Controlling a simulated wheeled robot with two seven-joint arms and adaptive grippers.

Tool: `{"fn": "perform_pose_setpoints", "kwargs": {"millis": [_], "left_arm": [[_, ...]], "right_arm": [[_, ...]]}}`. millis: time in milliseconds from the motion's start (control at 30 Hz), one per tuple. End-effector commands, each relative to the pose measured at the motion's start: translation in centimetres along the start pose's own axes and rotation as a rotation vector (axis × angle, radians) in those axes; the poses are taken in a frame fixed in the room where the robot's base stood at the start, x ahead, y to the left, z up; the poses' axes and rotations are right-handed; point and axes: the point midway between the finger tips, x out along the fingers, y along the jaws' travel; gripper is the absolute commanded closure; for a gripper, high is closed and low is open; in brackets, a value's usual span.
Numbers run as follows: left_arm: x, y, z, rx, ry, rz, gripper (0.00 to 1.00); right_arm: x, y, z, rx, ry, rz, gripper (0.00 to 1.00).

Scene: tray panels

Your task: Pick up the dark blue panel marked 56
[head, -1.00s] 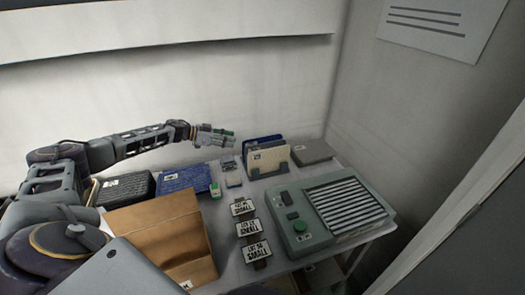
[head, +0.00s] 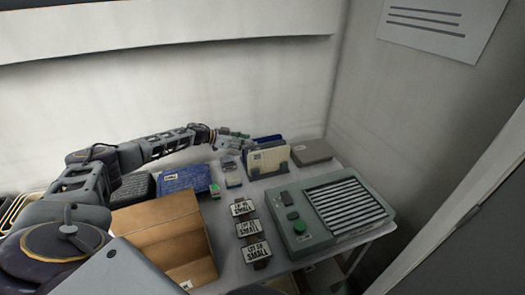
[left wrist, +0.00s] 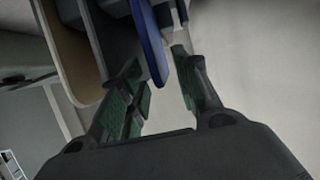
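The dark blue panel (head: 268,139) stands upright at the back of a small rack, behind a cream panel (head: 270,160). No number on it can be read. My left gripper (head: 246,136) is at the left end of the blue panel. In the left wrist view the blue panel (left wrist: 149,45) shows edge-on, with its near end between the two green-padded fingers of my left gripper (left wrist: 158,85). The fingers are apart, with a gap to the right finger. Contact with the left finger cannot be told. My right gripper is not in view.
A blue patterned block (head: 184,178) is at left, a grey box (head: 311,153) right of the rack. The wall is close behind.

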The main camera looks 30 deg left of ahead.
Motion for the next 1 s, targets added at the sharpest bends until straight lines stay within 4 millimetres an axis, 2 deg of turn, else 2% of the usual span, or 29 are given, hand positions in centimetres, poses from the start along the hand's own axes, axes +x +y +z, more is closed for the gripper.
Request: {"fn": "perform_pose_setpoints", "kwargs": {"millis": [300, 467, 667, 1000], "left_arm": [[0.5, 0.0, 0.0, 0.0, 0.0, -0.001, 0.68], [0.5, 0.0, 0.0, 0.0, 0.0, 0.0, 0.68], [1.2, 0.0, 0.0, 0.0, 0.001, 0.0, 0.68], [4.2, 0.0, 0.0, 0.0, 0.001, 0.0, 0.68]], "right_arm": [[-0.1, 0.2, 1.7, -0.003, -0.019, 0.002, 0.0], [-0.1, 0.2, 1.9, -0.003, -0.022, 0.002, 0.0], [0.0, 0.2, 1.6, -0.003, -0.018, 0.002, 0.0], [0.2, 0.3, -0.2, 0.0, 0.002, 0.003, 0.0]]}}
